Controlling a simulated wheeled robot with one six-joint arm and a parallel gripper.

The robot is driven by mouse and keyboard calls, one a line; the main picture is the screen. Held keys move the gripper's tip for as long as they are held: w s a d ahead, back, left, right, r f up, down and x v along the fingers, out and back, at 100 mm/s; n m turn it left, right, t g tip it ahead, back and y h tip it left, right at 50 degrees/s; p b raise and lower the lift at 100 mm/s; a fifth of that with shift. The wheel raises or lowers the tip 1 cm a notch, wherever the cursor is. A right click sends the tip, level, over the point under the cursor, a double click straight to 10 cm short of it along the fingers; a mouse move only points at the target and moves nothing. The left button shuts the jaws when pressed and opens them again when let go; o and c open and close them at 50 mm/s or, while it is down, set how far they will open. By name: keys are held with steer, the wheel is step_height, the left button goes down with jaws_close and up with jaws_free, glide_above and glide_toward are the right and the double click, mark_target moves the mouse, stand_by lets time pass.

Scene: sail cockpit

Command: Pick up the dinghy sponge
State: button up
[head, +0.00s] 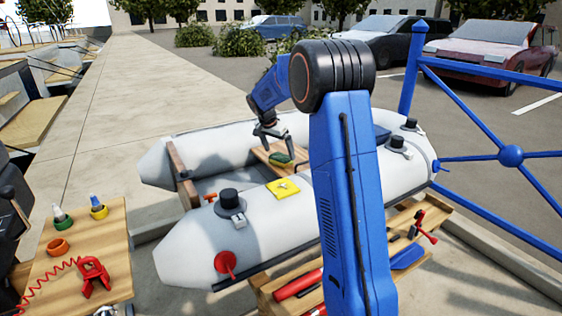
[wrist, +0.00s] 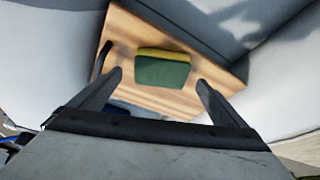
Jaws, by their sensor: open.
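The dinghy sponge (head: 281,159), green with a yellow part, lies on the wooden thwart (head: 263,150) inside the grey inflatable dinghy. In the wrist view, the sponge (wrist: 162,73) sits near the middle of the wooden board (wrist: 150,35), green side nearer, yellow edge farther. My gripper (head: 274,144) is open and empty just above the sponge. In the wrist view its two fingers (wrist: 160,80) stand apart, one to either side of the sponge. I cannot tell the exact height between the fingertips and the sponge.
The dinghy's inflated tubes (head: 205,243) rise on both sides of the thwart. A yellow flat item (head: 283,188) lies on the near tube. A wooden table (head: 120,235) with bottles and a red corded item stands at left. A blue railing (head: 511,156) stands at right.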

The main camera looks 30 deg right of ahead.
mark_target(281, 157)
steer(key=x, duration=0.3)
steer(key=shift+f, duration=0.1)
steer(key=c, duration=1.2)
step_height(281, 157, up, 10)
steer(key=o, duration=0.5)
steer(key=c, duration=0.4)
steer(key=shift+o, duration=0.2)
